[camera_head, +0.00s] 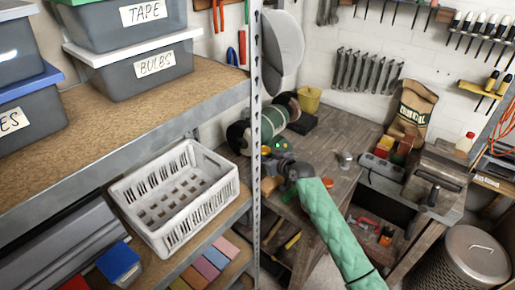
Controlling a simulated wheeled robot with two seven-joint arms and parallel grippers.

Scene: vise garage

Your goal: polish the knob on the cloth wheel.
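A green bench polisher (274,121) stands on the wooden workbench behind the shelf post. One wheel (238,138) is at its left end, and another wheel (289,101) is at its far right end; I cannot tell which is cloth. Small green and red spots show at its front, close to my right gripper (270,158). That gripper's arm, in a green quilted sleeve, comes in from the lower right. The gripper is small and partly behind the post, so I cannot tell its opening. I cannot make out the knob clearly. My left gripper is out of view.
A metal shelf post (256,120) stands in front of the polisher. A white crate (175,198) and labelled bins fill the shelves at left. A yellow cup (309,99), a small metal container (345,160) and a paper sack (412,106) stand on the bench. A lidded bin (476,256) is at lower right.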

